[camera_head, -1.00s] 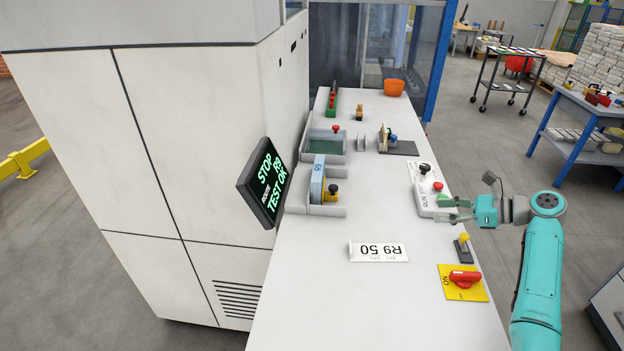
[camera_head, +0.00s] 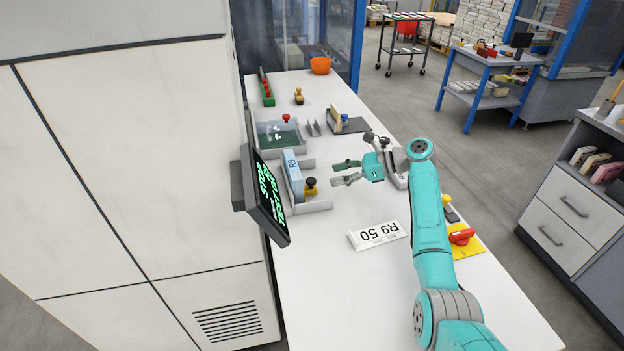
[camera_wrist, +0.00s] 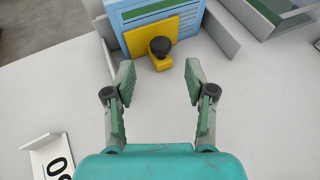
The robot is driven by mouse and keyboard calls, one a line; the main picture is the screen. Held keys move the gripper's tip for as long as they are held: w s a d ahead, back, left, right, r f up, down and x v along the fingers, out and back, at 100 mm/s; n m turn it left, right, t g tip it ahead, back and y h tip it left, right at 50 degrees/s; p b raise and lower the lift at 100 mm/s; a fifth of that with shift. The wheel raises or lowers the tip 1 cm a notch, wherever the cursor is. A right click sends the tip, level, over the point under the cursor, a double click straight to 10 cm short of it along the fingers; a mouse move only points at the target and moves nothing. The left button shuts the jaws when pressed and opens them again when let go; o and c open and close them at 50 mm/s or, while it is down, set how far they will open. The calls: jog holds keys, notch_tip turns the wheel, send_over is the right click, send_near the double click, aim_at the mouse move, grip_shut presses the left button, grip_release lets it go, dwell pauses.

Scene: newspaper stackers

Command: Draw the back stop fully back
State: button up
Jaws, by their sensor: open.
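What looks like the back stop is a yellow plate and block with a black knob (camera_wrist: 160,47), standing against a light-blue stack (camera_wrist: 172,14) in a grey tray. In the head view the black-knobbed stop (camera_head: 310,187) sits at the right side of the blue stack (camera_head: 292,176), in the nearer tray (camera_head: 320,203). My gripper (camera_head: 338,173) is open and empty, above the table just right of the knob. In the wrist view its fingers (camera_wrist: 160,76) are spread either side of the line to the knob, short of it and not touching.
A grey tray with a green floor (camera_head: 280,136) and red knob stands beyond. A white card "R9 50" (camera_head: 378,235) stands nearer. A black screen (camera_head: 266,196) juts from the machine at left. A red switch on a yellow plate (camera_head: 461,237) lies at right.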

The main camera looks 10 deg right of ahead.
aim_at(313, 180)
jog(key=x, duration=0.7)
jog(key=shift+a+f, duration=0.1)
grip_shut()
